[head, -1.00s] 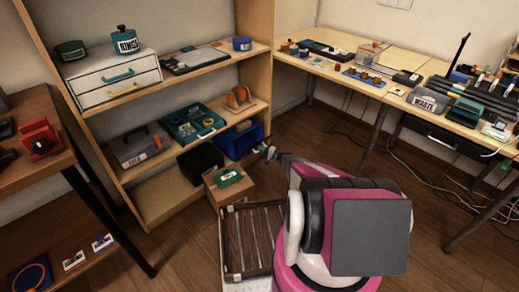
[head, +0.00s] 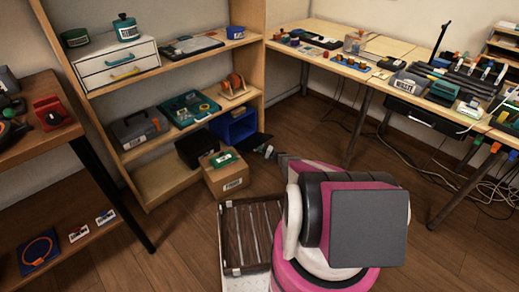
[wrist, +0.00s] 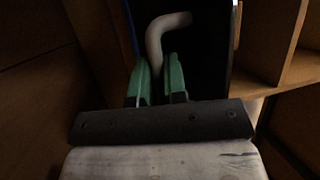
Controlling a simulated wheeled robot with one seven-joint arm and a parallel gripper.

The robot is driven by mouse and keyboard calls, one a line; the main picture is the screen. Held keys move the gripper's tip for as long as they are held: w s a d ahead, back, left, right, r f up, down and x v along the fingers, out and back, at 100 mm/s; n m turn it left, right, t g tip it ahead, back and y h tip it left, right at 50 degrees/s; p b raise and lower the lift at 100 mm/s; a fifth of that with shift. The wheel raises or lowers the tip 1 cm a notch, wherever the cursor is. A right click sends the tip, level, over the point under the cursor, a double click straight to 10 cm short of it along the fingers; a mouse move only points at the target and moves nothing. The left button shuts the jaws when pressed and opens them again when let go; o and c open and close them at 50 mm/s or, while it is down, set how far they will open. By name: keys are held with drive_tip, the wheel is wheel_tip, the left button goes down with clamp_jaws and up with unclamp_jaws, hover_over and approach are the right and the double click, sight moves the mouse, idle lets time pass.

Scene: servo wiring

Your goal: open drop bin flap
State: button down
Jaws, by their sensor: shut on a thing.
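The blue bin (head: 234,126) stands low by the right end of the shelf unit, with its open mouth showing. A dark flap-like panel (head: 254,143) juts out beside its lower right. My gripper (head: 268,151) is small and partly hidden at that panel, beyond my pink and black arm. In the wrist view, the green fingers of my gripper (wrist: 158,82) are shut on a grey bent handle (wrist: 155,40). Behind the handle is a black panel (wrist: 205,50), and a thin blue edge (wrist: 131,25) shows at its left. The flap's hinge is hidden.
A cardboard box (head: 232,182) with a green item on top stands in front of the shelf, beside a black container (head: 200,150). A slatted tray (head: 229,235) is near my base. The workbench (head: 420,103) is at the right, with cables below.

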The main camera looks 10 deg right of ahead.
drive_tip(key=shift+f, duration=0.25)
drive_tip(key=c, duration=1.2)
unclamp_jaws()
drive_tip(key=shift+d, duration=0.1)
